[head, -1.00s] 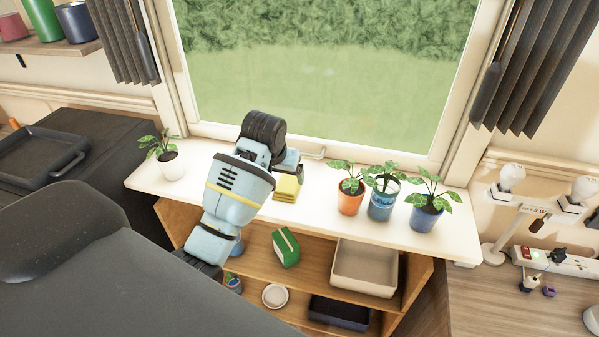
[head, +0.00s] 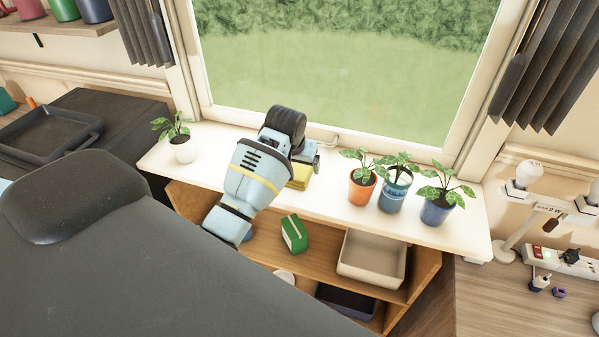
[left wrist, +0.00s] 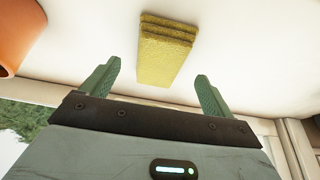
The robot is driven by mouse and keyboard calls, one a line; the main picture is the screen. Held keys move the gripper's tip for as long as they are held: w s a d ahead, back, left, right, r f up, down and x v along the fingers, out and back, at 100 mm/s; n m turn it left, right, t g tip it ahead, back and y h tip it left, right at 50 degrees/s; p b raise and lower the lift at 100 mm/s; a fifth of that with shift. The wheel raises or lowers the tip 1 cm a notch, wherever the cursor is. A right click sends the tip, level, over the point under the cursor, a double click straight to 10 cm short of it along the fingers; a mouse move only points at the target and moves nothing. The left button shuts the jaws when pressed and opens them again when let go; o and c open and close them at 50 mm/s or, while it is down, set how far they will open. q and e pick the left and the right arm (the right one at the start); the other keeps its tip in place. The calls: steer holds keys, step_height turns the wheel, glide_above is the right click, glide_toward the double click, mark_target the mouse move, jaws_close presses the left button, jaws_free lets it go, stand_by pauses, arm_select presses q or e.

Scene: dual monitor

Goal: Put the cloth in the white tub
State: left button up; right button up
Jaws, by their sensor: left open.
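The cloth (head: 300,177) is a folded yellow stack lying on the white windowsill shelf, partly hidden by my left gripper in the head view. In the left wrist view the cloth (left wrist: 167,52) lies beyond and between the two open green fingers. My left gripper (head: 312,160) is open and empty, just beside the cloth in the head view; it also shows in the left wrist view (left wrist: 155,88). A whitish, open rectangular tub (head: 372,265) stands on the wooden shelf below the sill, at the right. My right gripper is not in view.
Three potted plants (head: 397,190) stand on the sill right of the cloth, and a white-potted plant (head: 184,150) at its left end. A green box (head: 294,234) sits left of the tub. A dark bin (head: 346,300) is on the lower shelf.

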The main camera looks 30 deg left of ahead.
arm_select(q)
steer(key=shift+x, duration=1.45)
steer(key=shift+w, duration=0.15)
steer(key=c, duration=1.1)
steer(key=shift+o, duration=0.2)
steer(key=shift+r, duration=0.1)
steer(key=shift+r, duration=0.45)
steer(key=v, duration=0.2)
steer(key=shift+r, duration=0.35)
steer(key=s+d+r, duration=0.1)
steer(key=s+d, duration=0.1)
steer(key=s, duration=1.3)
steer(key=shift+d+r, duration=0.25)
steer(key=shift+d, duration=0.15)
